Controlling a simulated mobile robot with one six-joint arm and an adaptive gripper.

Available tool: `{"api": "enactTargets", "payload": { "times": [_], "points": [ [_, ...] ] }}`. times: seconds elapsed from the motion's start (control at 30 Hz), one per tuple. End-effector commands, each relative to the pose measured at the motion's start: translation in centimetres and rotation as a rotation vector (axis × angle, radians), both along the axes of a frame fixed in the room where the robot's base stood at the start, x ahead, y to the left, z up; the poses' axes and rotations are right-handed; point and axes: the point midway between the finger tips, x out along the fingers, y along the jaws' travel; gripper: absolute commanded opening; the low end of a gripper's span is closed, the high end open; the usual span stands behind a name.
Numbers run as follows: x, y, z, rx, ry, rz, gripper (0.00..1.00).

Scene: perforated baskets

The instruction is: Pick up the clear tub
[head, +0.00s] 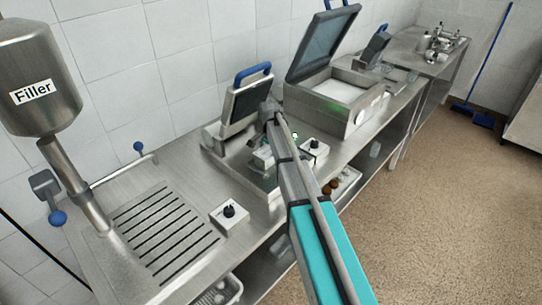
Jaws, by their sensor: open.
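My arm reaches up from the bottom right over the steel counter, and my gripper (270,112) is at its far end, in front of a small lidded machine. The gripper is open, its fingers small and hard to make out. I see no held object. I cannot tell which is the task's tub. My arm hides part of the counter.
The filler (38,75) and a slotted drain plate (165,232) are at left. Control boxes (230,213) stand along the front. A large sealing machine (335,95) has its lid raised. Brown round items (331,187) sit on the lower shelf.

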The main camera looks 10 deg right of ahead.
Motion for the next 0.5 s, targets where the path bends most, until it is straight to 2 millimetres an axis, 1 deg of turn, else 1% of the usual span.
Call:
{"api": "enactTargets", "payload": {
  "times": [0.1, 0.13, 0.27, 0.3, 0.37, 0.4, 0.47, 0.5],
  "points": [
    [0.0, 0.01, 0.0, 0.0, 0.0, 0.0, 1.0],
    [0.0, 0.01, 0.0, 0.0, 0.0, 0.0, 0.98],
    [0.0, 0.01, 0.0, 0.0, 0.0, 0.0, 0.74],
    [0.0, 0.02, 0.0, 0.0, 0.0, 0.0, 0.67],
    [0.0, 0.02, 0.0, 0.0, 0.0, 0.0, 0.55],
    [0.0, 0.02, -0.01, 0.0, 0.0, 0.0, 0.48],
    [0.0, 0.03, -0.01, 0.0, 0.0, 0.0, 0.37],
    [0.0, 0.03, -0.01, 0.0, 0.0, 0.0, 0.29]
  ]
}}
